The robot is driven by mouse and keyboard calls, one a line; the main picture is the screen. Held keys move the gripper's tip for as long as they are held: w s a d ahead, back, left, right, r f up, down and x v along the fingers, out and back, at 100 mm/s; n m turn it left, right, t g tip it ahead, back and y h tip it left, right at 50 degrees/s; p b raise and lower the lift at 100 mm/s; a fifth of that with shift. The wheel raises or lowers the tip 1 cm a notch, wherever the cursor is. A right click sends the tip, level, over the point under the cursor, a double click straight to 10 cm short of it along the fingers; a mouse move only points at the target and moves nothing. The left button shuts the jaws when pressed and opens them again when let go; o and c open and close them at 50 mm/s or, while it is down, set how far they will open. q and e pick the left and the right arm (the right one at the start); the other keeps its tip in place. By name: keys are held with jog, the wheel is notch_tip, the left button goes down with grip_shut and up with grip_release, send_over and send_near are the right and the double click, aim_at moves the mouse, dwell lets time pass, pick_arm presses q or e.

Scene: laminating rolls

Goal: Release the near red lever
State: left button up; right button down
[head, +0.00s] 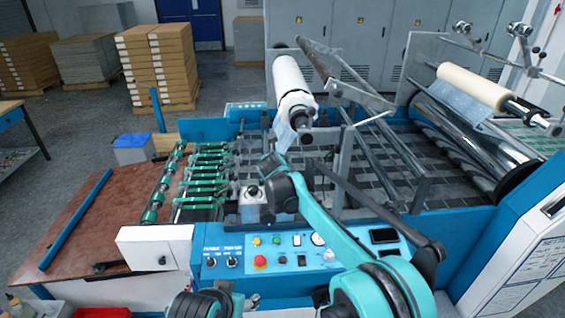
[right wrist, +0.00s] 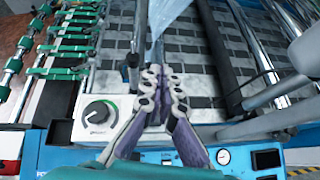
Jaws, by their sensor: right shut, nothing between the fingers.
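No red lever can be made out in either view. My right arm (head: 318,225) reaches over the control panel to the machine bed, and its wrist hides what lies just behind it in the head view. In the right wrist view my right gripper (right wrist: 158,85) is shut and empty, its fingertips together over the edge of the slotted bed. A grey box with a black knob (right wrist: 97,113) is just left of the fingers. A dark upright post (right wrist: 133,62) stands close to the left fingertip. My left gripper is not in view.
The blue control panel (head: 225,262) has a red round button (head: 260,262). A white film roll (head: 292,85) hangs above the bed, and a cream roll (head: 470,86) is at right. Green rollers (head: 205,181) lie at left. Slanted bars (head: 350,175) flank the wrist.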

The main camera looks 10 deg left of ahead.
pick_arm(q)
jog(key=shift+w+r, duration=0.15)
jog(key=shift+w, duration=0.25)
pick_arm(e)
jog(key=shift+w+a+f, duration=0.1)
jog(key=shift+w+a, duration=0.05)
jog(key=shift+w, duration=0.6)
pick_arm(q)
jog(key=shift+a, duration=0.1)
